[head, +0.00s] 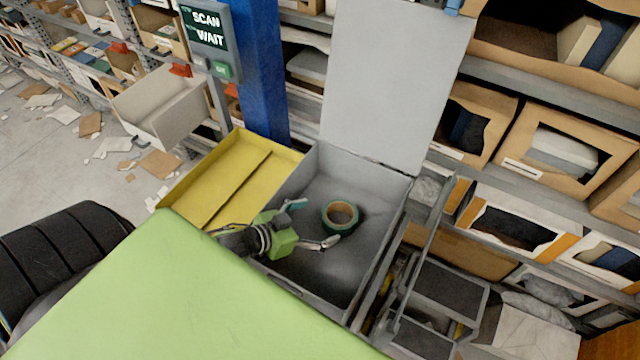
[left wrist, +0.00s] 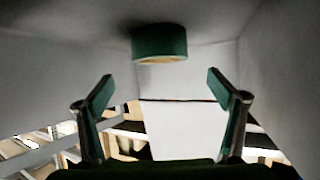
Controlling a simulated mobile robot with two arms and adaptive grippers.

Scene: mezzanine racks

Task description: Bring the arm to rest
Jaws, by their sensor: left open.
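My left gripper (head: 314,223) is open, with nothing between its fingers. It is inside or just over the grey box (head: 378,180), whose tall lid (head: 395,80) stands open. A dark green tape roll (head: 341,217) with a tan core lies on the box floor just beyond the fingertips. In the left wrist view the tape roll (left wrist: 160,42) shows ahead of the two spread fingers (left wrist: 160,82), apart from them. My right gripper is in neither view.
A yellow tray (head: 232,182) adjoins the box on the left, by a blue post (head: 258,70) with a "SCAN WAIT" panel (head: 207,28). Shelves with cardboard bins (head: 565,150) stand behind and right. A metal step frame (head: 440,290) is close on the right. Papers litter the left floor.

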